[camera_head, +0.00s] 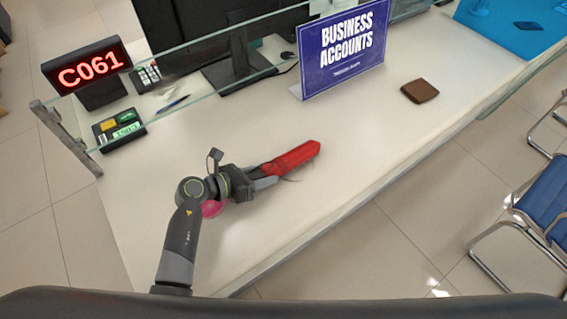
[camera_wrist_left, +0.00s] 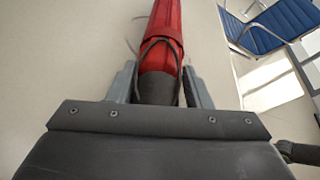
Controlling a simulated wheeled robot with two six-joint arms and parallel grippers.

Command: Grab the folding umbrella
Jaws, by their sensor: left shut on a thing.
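The folding umbrella (camera_head: 296,156) is red with a dark handle end and a thin dark strap loop. It lies along the counter, pointing up and to the right in the head view. My left gripper (camera_head: 267,175) is shut on its dark handle end. In the left wrist view the umbrella (camera_wrist_left: 168,30) runs away from between the two fingers (camera_wrist_left: 160,88), which sit on either side of the handle. Whether the umbrella touches the counter is hard to tell. My right gripper is not in view.
A pink round object (camera_head: 211,208) is partly hidden beneath my left wrist. The counter (camera_head: 330,205) is clear right of the umbrella. Blue chairs (camera_head: 545,192) stand beyond its edge.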

